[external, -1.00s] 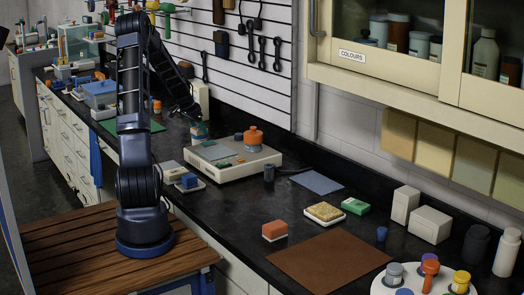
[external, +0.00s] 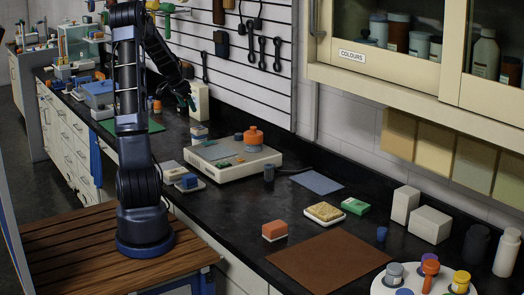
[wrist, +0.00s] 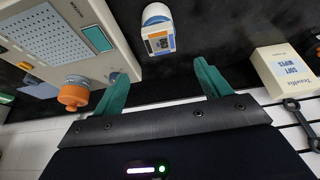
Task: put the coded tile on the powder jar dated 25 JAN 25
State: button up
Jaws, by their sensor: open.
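My gripper (external: 187,103) is raised over the far counter near the white wipes box. In the wrist view its two teal fingers (wrist: 162,68) are spread apart with nothing between them. I cannot identify the coded tile with certainty in either view.
A beige instrument (external: 232,160) carries an orange-topped pot (external: 253,138); both stand left of the fingers in the wrist view. The wipes box (wrist: 283,73) is at the right there. A tool wall rises behind. The brown mat (external: 325,260) is bare.

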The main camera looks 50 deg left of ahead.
jog(key=d+r, duration=0.4)
jog(key=d, duration=0.7)
jog(key=d+r+g, duration=0.1)
jog(key=d+r, duration=0.3)
jog(key=d, duration=0.6)
jog(key=d+r, duration=0.4)
jog(key=d, duration=0.7)
jog(key=s+d+r, duration=0.2)
jog(key=s+d, duration=0.7)
jog(key=d, duration=0.5)
jog(key=s+d+f, duration=0.1)
jog(key=s+d, duration=0.6)
jog(key=s, duration=0.6)
jog(key=shift+d+f+t, duration=0.2)
jog(key=shift+f+t, duration=0.1)
jog(key=shift+t, duration=0.1)
